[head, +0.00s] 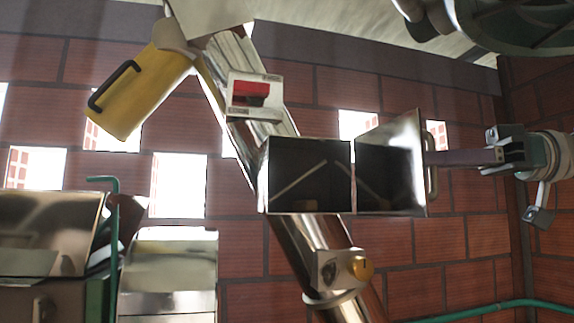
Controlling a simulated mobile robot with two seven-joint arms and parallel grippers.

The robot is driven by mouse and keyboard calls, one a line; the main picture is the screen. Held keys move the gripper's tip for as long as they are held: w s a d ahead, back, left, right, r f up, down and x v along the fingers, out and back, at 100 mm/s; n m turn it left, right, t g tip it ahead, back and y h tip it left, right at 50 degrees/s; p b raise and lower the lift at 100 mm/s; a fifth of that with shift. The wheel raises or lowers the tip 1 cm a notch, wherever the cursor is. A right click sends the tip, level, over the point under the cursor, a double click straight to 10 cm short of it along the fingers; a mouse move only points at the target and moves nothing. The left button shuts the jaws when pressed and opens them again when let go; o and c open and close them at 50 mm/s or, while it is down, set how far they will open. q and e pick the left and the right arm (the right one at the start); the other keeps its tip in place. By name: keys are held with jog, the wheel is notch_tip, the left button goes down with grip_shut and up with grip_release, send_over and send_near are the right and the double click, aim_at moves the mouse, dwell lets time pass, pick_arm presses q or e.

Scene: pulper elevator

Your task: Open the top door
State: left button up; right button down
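A square metal box (262,180) sits on a slanted shiny pipe (325,237), with its dark inside showing. Its metal door (385,170) stands swung out to the right, and a handle (432,183) runs along the door's outer edge. My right gripper (445,158) comes in from the right and its finger reaches the handle. The fingers are seen edge-on, so I cannot tell if they are closed around the handle. My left gripper is not in view.
A yellow chute (150,88) with a black handle hangs at the pipe's upper left. A white box with a red part (255,97) is on the pipe. Metal machines (170,280) stand lower left. A green pipe (500,308) runs lower right. A brick wall (455,245) is behind.

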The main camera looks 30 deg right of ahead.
jog(key=shift+w+d, duration=0.1)
jog(key=c, duration=1.2)
grip_release()
jog(key=shift+o, duration=0.2)
jog(key=v, duration=0.9)
jog(key=shift+s+d, duration=0.25)
jog(key=shift+s, duration=0.05)
jog(key=shift+f, duration=0.1)
